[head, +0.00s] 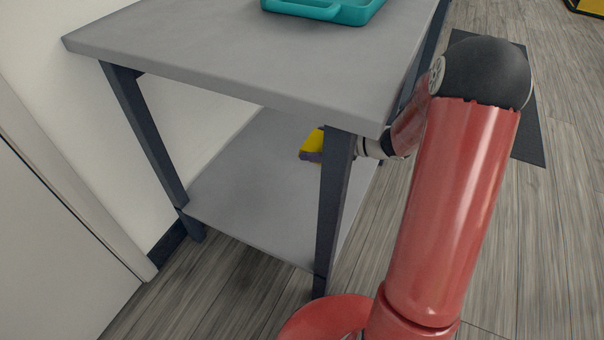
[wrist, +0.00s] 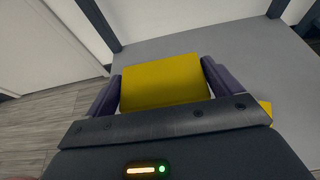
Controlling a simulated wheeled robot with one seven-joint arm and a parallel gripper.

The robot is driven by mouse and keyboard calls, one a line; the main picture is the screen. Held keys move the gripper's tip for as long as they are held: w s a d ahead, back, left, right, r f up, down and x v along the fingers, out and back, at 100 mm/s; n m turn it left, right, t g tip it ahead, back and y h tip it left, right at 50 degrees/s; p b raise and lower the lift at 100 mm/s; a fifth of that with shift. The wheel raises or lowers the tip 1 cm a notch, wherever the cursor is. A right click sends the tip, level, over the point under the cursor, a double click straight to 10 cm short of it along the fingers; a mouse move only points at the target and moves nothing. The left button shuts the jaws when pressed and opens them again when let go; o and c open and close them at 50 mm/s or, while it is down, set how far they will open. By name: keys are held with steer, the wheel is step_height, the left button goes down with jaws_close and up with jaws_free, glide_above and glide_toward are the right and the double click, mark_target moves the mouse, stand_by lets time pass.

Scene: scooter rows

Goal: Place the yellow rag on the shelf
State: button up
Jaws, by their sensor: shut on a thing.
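The yellow rag (wrist: 163,80) is between the two purple fingers of my gripper (wrist: 163,88) in the wrist view. My gripper is shut on it. In the head view a small part of the rag (head: 313,142) shows beside a purple finger (head: 311,157), partly hidden by the table's front leg. My gripper reaches in under the tabletop, over the grey lower shelf (head: 255,205). The shelf also fills the background in the wrist view (wrist: 245,50). I cannot tell whether the rag touches the shelf.
The grey tabletop (head: 230,50) lies above the shelf, with a teal tray (head: 345,12) at its back. Dark legs (head: 333,205) stand at the corners, one close to my wrist. A white wall is at the left. The visible shelf surface is bare. A dark mat (head: 530,125) lies on the floor.

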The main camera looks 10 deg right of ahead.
mark_target(316, 195)
step_height(316, 195, down, 19)
steer(key=b, duration=0.4)
steer(key=shift+f, duration=0.2)
steer(key=shift+f, duration=0.1)
steer(key=o, duration=0.7)
steer(key=shift+o, duration=0.3)
steer(key=shift+s+d+r, duration=0.1)
steer(key=shift+r, duration=0.1)
steer(key=p+v, duration=0.1)
steer(key=v, duration=1)
steer(key=shift+s+d+r+p, duration=0.15)
steer(key=shift+s+d+p, duration=0.1)
steer(key=shift+p, duration=0.1)
